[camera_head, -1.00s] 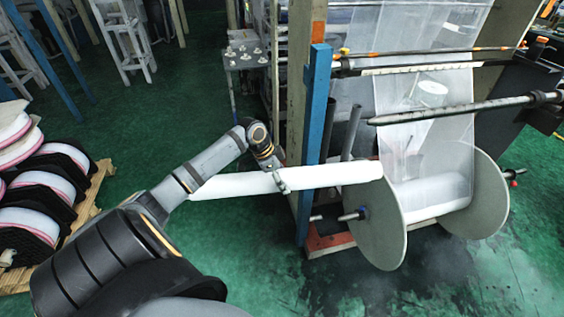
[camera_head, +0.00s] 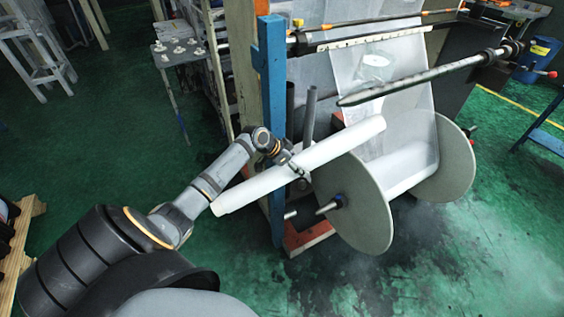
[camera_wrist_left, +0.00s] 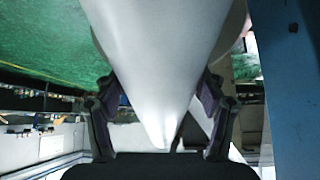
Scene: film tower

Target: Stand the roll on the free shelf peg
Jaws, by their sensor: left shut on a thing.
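A long white roll (camera_head: 305,165) is held slantwise in the air, its right end higher in the head view. My left gripper (camera_head: 297,168) is shut on the roll near its middle. In the left wrist view the roll (camera_wrist_left: 155,60) runs between the two fingers of my left gripper (camera_wrist_left: 158,112). A small grey shelf (camera_head: 178,60) with several short pale pegs on top stands at the back left, apart from the roll. I cannot tell which peg is free. My right gripper is not in view.
A blue post (camera_head: 272,90) stands close behind the roll. A large spool with round grey flanges (camera_head: 352,205) and a pointed bar (camera_head: 420,77) are to the right. White stools (camera_head: 30,50) stand far left. Green floor (camera_head: 110,150) is clear at the left.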

